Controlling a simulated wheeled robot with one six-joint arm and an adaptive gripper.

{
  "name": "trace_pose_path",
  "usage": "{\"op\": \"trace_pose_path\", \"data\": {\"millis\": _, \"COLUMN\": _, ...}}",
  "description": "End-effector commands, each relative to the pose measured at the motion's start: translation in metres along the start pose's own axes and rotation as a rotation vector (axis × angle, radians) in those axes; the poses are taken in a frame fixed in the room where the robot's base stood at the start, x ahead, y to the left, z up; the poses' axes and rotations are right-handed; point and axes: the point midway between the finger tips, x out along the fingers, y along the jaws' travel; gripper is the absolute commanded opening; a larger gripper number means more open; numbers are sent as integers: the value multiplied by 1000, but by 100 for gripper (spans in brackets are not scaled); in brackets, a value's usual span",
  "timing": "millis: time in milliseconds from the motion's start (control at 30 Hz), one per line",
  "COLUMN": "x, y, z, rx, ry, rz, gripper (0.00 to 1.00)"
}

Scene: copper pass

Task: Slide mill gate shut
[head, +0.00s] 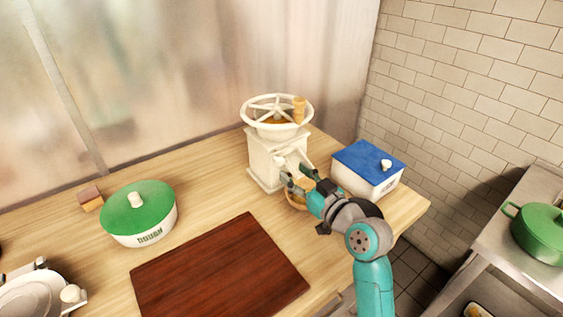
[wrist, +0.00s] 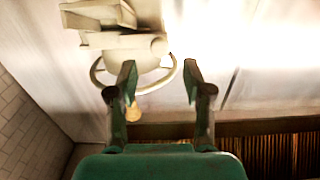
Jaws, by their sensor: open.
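The white mill (head: 268,158) stands upright on the wooden counter, with a spoked wheel (head: 259,101) and a wooden crank knob (head: 299,108) on top. My gripper (head: 297,175) is open and empty at the mill's front, close to its spout; contact cannot be told. The wrist view shows the mill (wrist: 118,57) upside down, beyond my open fingers (wrist: 160,78). A pale bar with a rounded end (wrist: 158,46) crosses there and may be the gate. How far the gate is open is unclear. A bowl (head: 296,202) sits below the spout, partly hidden by my gripper.
A blue-lidded white box (head: 350,181) stands close to the right of my gripper. A green-lidded dough pot (head: 151,230) and a dark board (head: 218,275) lie to the left. A green pot (head: 541,236) stands on the side counter at right. The counter's right edge is near.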

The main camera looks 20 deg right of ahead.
Motion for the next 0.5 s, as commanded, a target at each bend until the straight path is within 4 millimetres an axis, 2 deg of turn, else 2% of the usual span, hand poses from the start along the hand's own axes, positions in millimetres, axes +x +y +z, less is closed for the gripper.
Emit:
{"op": "trace_pose_path", "data": {"millis": 33, "x": 11, "y": -1, "z": -1, "rx": 0, "ry": 1, "rz": -3, "gripper": 51}}
{"op": "trace_pose_path", "data": {"millis": 200, "x": 37, "y": -1, "z": -1, "rx": 1, "ry": 1, "rz": -2, "gripper": 51}}
{"op": "trace_pose_path", "data": {"millis": 500, "x": 59, "y": 0, "z": 0, "rx": 0, "ry": 0, "rz": 0, "gripper": 51}}
